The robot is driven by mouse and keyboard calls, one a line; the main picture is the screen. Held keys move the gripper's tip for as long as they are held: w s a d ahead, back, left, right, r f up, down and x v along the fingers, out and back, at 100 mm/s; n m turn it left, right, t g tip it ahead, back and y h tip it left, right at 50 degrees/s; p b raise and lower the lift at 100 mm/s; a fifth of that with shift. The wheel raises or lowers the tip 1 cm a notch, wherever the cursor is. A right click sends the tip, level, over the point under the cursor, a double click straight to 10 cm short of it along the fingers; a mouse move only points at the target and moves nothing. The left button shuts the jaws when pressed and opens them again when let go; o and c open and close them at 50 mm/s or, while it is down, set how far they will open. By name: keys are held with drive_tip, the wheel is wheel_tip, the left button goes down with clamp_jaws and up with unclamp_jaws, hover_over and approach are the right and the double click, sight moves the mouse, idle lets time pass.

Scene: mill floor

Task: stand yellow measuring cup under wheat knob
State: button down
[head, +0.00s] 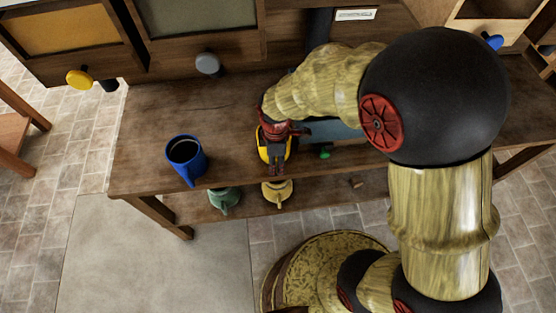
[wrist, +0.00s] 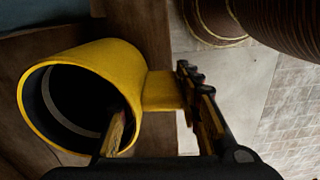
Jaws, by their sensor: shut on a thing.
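The yellow measuring cup (head: 262,147) is at the front of the bench top, mostly hidden behind my gripper (head: 277,165). In the wrist view the cup (wrist: 110,58) shows its open mouth, a dark inside with a pale ring, and a yellow handle (wrist: 160,90). My gripper (wrist: 158,120) is shut on the cup, with one finger at its mouth and the other at the handle's end. Whether the cup touches the bench cannot be told. A yellow knob (head: 79,79) is at the far left below a golden window; no wheat label is readable.
A blue cup (head: 190,166) stands at the bench's front left. A grey knob (head: 208,63) and a blue knob (head: 493,41) are on other bins. A teal tray (head: 335,130) lies right of my gripper. Green (head: 224,199) and yellow (head: 277,192) vessels sit on the lower shelf. The bench's back left is clear.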

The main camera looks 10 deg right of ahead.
drive_tip(key=shift+f, duration=0.2)
drive_tip(key=shift+f, duration=0.15)
drive_tip(key=c, duration=1.2)
unclamp_jaws()
drive_tip(key=shift+c, duration=0.2)
drive_tip(key=shift+b, duration=0.35)
drive_tip(key=r+p, duration=0.3)
drive_tip(key=r, duration=0.5)
drive_tip(key=shift+a, duration=0.2)
